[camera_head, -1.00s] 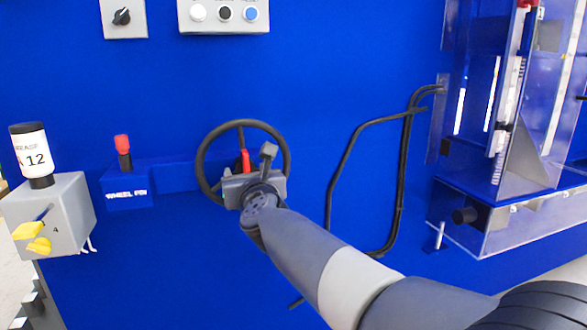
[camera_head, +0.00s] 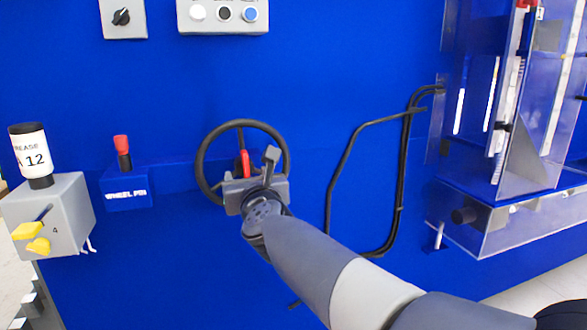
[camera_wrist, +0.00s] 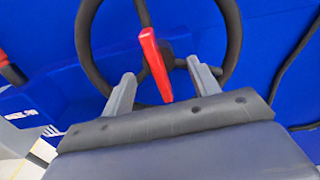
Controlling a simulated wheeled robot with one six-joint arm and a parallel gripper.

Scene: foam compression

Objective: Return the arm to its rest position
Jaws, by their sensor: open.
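My gripper (camera_wrist: 160,88) is open in the wrist view, its two grey fingers apart with a red handle (camera_wrist: 154,62) showing between and beyond them. The handle is on a black handwheel (camera_wrist: 87,50), whose rim shows on both sides of the fingers. I cannot tell how far the fingertips are from the handle. In the head view my gripper (camera_head: 262,168) is in front of the lower part of the handwheel (camera_head: 203,150), and the red handle (camera_head: 245,163) shows just above the gripper body. My arm reaches in from the lower right.
A bent black pipe (camera_head: 345,155) stands right of the wheel. A clear-walled machine (camera_head: 500,215) is at the far right. On the left are a red-topped lever (camera_head: 122,144) and a grey box (camera_head: 70,205) with yellow knobs. A button panel (camera_head: 223,27) is above.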

